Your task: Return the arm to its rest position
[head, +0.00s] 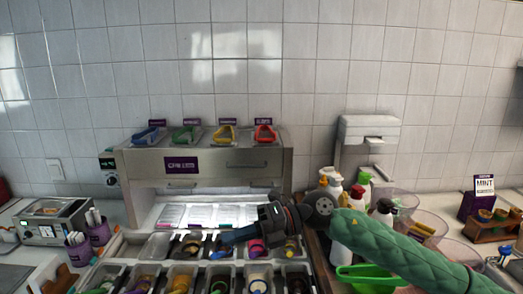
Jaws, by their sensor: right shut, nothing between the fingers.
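My right arm, in a green quilted sleeve, comes in from the lower right of the head view. Its right gripper (228,240) points left over the topping bins (180,272) and is shut with nothing in it. My left gripper is not in view.
A steel cabinet (215,183) with colored-handled scoops on top stands behind the bins. Spray bottles (335,187), clear bowls (432,225) and a green basket (366,278) crowd the right side. A small machine (50,222) and purple cups (78,250) stand at left.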

